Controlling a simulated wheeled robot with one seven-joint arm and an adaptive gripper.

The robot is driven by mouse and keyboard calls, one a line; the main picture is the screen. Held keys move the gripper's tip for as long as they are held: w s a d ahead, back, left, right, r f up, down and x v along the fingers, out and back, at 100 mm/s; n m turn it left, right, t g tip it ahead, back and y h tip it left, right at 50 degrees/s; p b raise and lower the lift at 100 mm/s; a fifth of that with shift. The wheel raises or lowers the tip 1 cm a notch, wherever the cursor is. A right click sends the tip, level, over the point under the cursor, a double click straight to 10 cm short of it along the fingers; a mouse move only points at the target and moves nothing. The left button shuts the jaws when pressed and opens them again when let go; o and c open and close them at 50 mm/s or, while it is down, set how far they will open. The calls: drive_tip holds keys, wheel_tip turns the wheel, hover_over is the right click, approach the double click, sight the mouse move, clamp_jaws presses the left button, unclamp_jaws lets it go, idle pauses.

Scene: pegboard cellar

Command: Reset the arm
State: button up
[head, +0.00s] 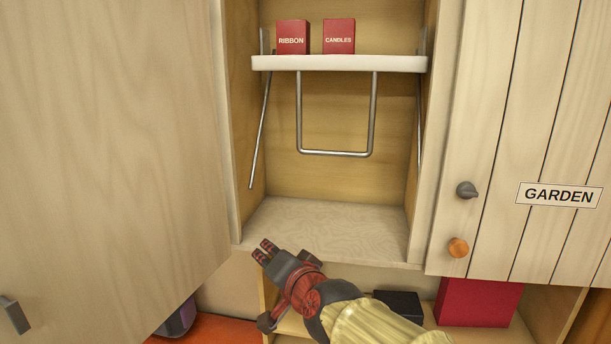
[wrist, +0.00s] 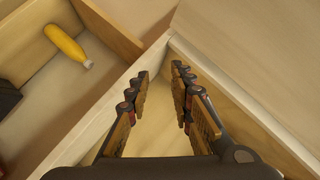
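My gripper (head: 263,250) is at the front edge of the open cabinet's floor, at lower centre in the head view, with my arm reaching up from the lower right. In the wrist view my gripper (wrist: 160,78) has its two fingers apart, with nothing between them. The fingers are clear of the pull-down shelf's metal handle (head: 336,153), which hangs higher up inside the cabinet. Whether the fingertips touch the cabinet edge cannot be told.
The white shelf (head: 340,63) holds a RIBBON box (head: 293,37) and a CANDLES box (head: 339,37). An open door (head: 110,130) fills the left; the GARDEN door (head: 510,100) is shut. Below are a red box (head: 478,302) and a yellow bottle (wrist: 66,44). The cabinet floor (head: 330,228) is bare.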

drive_tip(key=s+d+f+n+g+h+b, duration=0.1)
drive_tip(key=s+d+f+n+g+b, duration=0.25)
drive_tip(key=s+f, duration=0.45)
drive_tip(key=s+d+f+n+g+h+b, duration=0.1)
drive_tip(key=s+d+f+n+g+b, duration=0.1)
drive_tip(key=s+d+f, duration=0.6)
drive_tip(key=s+d+f+h+b, duration=0.1)
drive_tip(key=s+d+f+b, duration=0.2)
drive_tip(key=d+f+b, duration=0.1)
drive_tip(key=s+d+f+g+h+b, duration=0.1)
drive_tip(key=s+d+f+b, duration=0.3)
drive_tip(key=f, duration=0.5)
drive_tip(key=s+d+f+h+b, duration=0.2)
drive_tip(key=s+d+f+b, duration=0.1)
drive_tip(key=d+f+b, duration=0.3)
drive_tip(key=shift+s+d+f+g+b, duration=0.25)
drive_tip(key=shift+s+f+g+b, duration=0.1)
drive_tip(key=shift+f+b, duration=0.1)
